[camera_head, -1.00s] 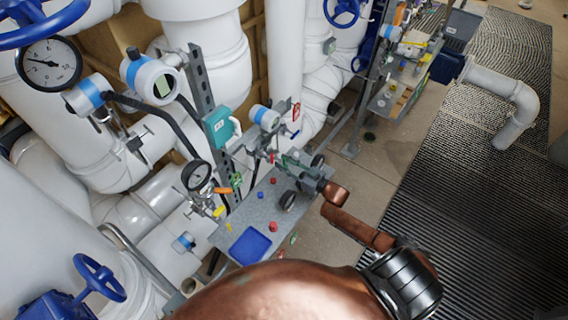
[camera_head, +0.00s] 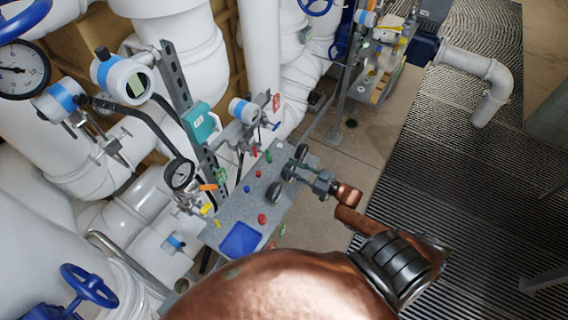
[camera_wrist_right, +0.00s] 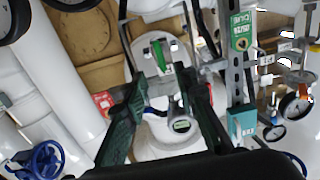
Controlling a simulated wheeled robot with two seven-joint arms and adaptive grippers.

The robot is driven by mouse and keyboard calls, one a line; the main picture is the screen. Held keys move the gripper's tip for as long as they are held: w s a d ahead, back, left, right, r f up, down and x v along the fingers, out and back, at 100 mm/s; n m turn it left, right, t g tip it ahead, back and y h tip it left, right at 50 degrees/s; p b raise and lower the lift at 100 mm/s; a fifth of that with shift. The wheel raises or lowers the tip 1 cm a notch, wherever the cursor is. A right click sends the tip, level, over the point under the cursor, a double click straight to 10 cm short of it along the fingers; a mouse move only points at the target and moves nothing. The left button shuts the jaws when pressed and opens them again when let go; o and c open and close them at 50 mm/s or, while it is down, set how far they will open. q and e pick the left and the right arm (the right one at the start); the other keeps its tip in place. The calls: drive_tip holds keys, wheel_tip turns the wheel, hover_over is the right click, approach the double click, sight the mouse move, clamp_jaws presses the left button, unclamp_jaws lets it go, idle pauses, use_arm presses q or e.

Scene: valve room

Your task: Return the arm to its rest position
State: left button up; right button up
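My right arm (camera_head: 385,262), copper with dark bands, comes in from the bottom of the head view. It reaches up and left, with its right gripper (camera_head: 285,173) over the right part of a small grey shelf. In the right wrist view the two dark green fingers of the right gripper (camera_wrist_right: 162,88) stand apart with nothing held between them. Whether the gripper touches the shelf cannot be told. My left gripper is not in view.
The grey shelf (camera_head: 234,207) bears a blue tray (camera_head: 240,240) and several small coloured parts. Gauges, white pipes and a teal box (camera_head: 199,122) crowd the left. A blue valve wheel (camera_head: 90,285) is lower left. Dark floor grating (camera_head: 450,180) on the right is open.

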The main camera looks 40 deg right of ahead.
drive_tip(key=shift+s+d, duration=0.1)
drive_tip(key=shift+s, duration=0.1)
idle(0.4)
drive_tip(key=s+d+f+m+g+h+b, duration=0.15)
drive_tip(key=s+f, duration=0.35)
drive_tip(key=f, duration=0.8)
drive_tip(key=s+d+f+m+g+h+b, duration=0.1)
drive_tip(key=s+f+g+h+b, duration=0.3)
drive_tip(key=f, duration=0.9)
drive_tip(key=s+d+f+m+g+h, duration=0.1)
drive_tip(key=s+d+f, duration=0.1)
drive_tip(key=s+f, duration=0.8)
drive_tip(key=s+a+f+g+b, duration=0.2)
drive_tip(key=s+a+f+g, duration=0.2)
drive_tip(key=s+f, duration=0.8)
drive_tip(key=s+a+f+g+b, duration=0.2)
drive_tip(key=s+a+f+g, duration=0.3)
drive_tip(key=s+a+f, duration=0.4)
drive_tip(key=s+f, duration=0.4)
drive_tip(key=s, duration=0.2)
drive_tip(key=shift+s+a, duration=0.25)
drive_tip(key=shift+s, duration=0.1)
drive_tip(key=shift+n+h, duration=0.25)
